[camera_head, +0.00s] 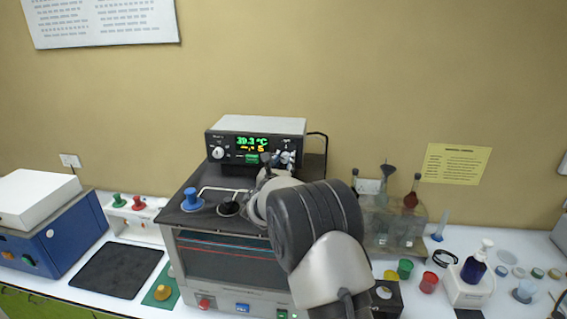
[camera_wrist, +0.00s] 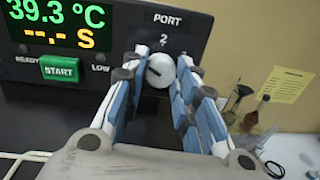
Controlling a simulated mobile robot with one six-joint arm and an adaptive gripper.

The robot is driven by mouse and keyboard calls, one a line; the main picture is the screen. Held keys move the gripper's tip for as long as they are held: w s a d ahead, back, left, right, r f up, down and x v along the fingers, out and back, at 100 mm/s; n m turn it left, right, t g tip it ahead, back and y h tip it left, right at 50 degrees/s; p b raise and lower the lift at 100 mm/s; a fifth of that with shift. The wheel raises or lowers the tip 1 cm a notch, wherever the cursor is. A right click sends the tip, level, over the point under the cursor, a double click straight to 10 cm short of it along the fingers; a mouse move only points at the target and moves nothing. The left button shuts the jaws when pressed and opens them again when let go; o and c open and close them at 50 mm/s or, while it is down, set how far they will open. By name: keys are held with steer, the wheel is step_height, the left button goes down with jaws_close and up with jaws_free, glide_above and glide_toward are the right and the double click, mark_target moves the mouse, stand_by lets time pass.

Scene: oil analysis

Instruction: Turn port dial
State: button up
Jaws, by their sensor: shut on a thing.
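The port dial (camera_wrist: 161,70) is a round white knob with a dark slot, below the label "PORT" and the number 2 on a black control panel. It sits at the right side of the panel in the wrist view. My gripper (camera_wrist: 162,75) has its blue and white fingers on both sides of the dial and is shut on it. In the head view my arm reaches the panel's right side, and my gripper (camera_head: 282,160) is partly hidden behind my wrist. The display (camera_head: 252,144) reads 39.3 °C in green, with yellow dashes and an S below.
A green START button (camera_wrist: 60,69) is left of the dial. A white knob (camera_head: 218,153) is on the panel's left. A blue stopper (camera_head: 191,199) stands on the bath top. Glassware (camera_head: 408,215) stands to the right.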

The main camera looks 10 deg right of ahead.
steer(key=shift+c, duration=0.9)
